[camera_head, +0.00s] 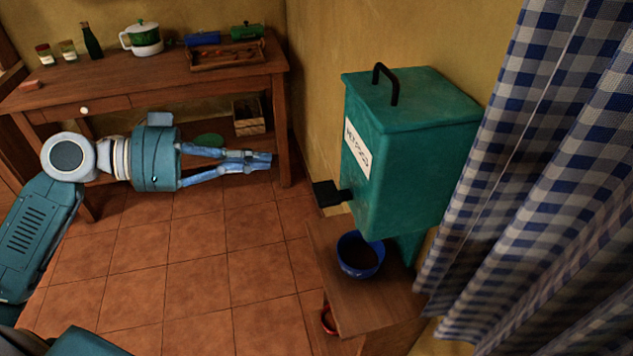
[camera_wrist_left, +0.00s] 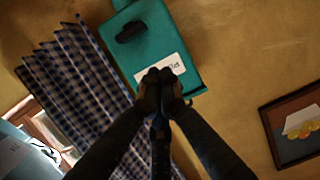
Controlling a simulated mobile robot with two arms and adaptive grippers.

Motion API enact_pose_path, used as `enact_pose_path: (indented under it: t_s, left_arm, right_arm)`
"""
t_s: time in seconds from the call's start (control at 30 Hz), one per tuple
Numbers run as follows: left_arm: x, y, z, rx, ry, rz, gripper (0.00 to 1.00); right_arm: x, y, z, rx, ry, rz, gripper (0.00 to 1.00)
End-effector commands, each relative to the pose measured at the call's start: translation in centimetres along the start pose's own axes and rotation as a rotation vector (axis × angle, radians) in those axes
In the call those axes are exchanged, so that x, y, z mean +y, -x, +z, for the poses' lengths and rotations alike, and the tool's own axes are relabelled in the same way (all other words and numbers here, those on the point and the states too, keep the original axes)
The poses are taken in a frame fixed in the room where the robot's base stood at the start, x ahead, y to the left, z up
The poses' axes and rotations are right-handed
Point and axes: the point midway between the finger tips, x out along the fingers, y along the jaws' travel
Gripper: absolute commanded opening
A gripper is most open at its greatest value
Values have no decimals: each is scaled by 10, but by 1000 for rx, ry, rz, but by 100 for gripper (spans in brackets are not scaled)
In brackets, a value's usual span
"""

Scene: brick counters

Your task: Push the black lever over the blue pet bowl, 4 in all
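The green dispenser (camera_head: 410,150) with a white label (camera_head: 357,150) stands at the right of the head view. Its black lever (camera_head: 328,193) sticks out from the front, above the blue pet bowl (camera_head: 360,255). The bowl has dark brown contents and sits on a wooden stand. My left gripper (camera_head: 268,160) is to the left of the lever, apart from it, with its fingertips together and nothing seen between them. In the left wrist view the fingertips (camera_wrist_left: 162,76) overlap the dispenser's label, and the lever (camera_wrist_left: 130,32) shows above them. My right gripper is not in view.
The wooden stand (camera_head: 375,308) has a red item (camera_head: 328,320) low beside it. A blue checked curtain (camera_head: 545,170) hangs close at the right. A wooden counter (camera_head: 110,85) with a pot and jars stands at the back left. The tiled floor between is clear.

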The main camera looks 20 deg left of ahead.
Motion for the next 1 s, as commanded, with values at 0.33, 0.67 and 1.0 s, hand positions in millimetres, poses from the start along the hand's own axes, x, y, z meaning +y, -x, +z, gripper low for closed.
enact_pose_path:
  t_s: [0.33, 0.67, 1.0]
  left_arm:
    - [20, 1, -12, 5, -43, 48, 0]
    - [20, -12, -14, 4, -41, 48, 0]
    - [22, -61, -17, 7, -41, 48, 0]
  right_arm:
    - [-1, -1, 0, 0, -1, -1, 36]
    - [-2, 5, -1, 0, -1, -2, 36]
    - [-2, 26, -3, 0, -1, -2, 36]
